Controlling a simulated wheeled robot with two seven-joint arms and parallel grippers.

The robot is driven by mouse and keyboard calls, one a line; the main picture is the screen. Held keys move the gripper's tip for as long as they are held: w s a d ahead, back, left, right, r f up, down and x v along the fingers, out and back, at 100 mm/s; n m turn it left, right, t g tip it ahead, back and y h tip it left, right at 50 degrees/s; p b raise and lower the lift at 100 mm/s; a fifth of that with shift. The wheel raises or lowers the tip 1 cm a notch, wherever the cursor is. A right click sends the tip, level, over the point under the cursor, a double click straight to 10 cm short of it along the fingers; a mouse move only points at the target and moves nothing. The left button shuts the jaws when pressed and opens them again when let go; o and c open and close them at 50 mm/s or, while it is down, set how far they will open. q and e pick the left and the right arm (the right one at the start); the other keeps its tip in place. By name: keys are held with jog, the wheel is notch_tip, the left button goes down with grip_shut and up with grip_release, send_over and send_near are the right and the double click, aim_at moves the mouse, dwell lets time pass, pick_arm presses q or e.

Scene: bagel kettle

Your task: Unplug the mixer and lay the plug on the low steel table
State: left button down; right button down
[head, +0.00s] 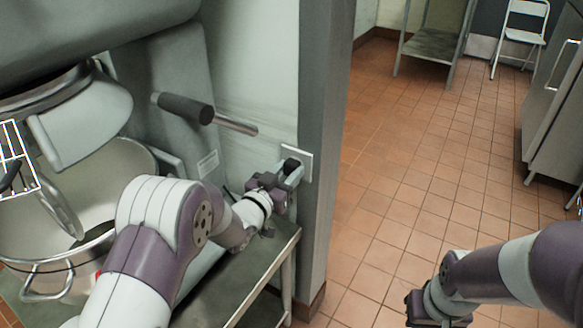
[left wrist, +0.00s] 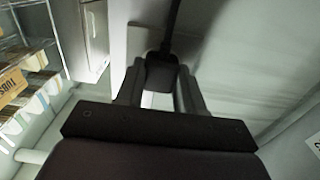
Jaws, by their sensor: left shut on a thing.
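My left gripper (head: 288,174) reaches to the wall outlet plate (head: 304,160) and is shut on the black plug (head: 291,164). In the left wrist view the plug (left wrist: 160,72) sits between the two fingers, with its black cord (left wrist: 174,25) running up. The plug is close against the plate; I cannot tell whether its prongs are in the outlet. The grey mixer (head: 150,65) with its steel bowl (head: 125,165) stands at left. The low steel table (head: 262,275) is below my left forearm, partly hidden by it. My right gripper (head: 425,305) is at the bottom right, away from these things; its fingers are unclear.
A grey door post (head: 325,130) stands just right of the outlet. A mixer handle (head: 185,107) juts out above my left wrist. The tiled floor (head: 410,160) is open at right. A steel shelf stand (head: 432,45) and folding chair (head: 524,35) are at the back.

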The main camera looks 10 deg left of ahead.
pick_arm(q)
jog(key=shift+s+a, duration=0.1)
jog(key=shift+p+v, duration=0.8)
jog(key=shift+v, duration=2.05)
